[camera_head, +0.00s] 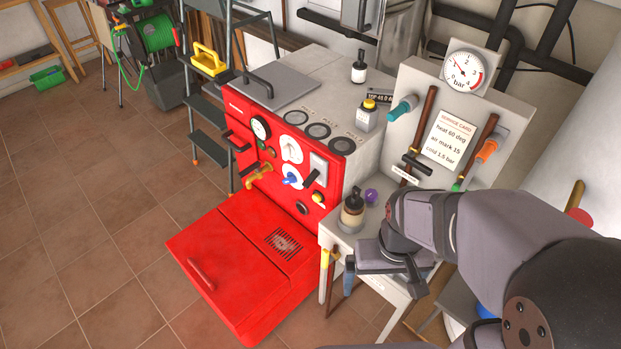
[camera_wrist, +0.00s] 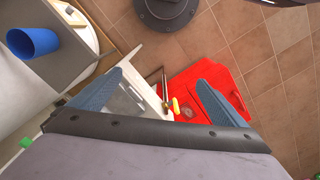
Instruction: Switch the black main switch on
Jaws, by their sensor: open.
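The black switch lever (camera_head: 309,178) sits on a light grey plate (camera_head: 318,166) on the red boiler's (camera_head: 290,150) front panel, right of the white dial. It looks slanted; I cannot tell its exact setting. My gripper (camera_head: 382,284) is open and empty, to the right of and lower than the switch, beside the small side table. In the wrist view my two blue-grey fingers (camera_wrist: 160,80) are spread apart and point down at the floor and the red open door (camera_wrist: 205,88). The switch does not show in the wrist view.
A brown bottle (camera_head: 352,208) and a purple knob-like item (camera_head: 371,196) stand on the side table, between my gripper and the panel. Tools with yellow and blue handles (camera_head: 324,275) hang at its edge.

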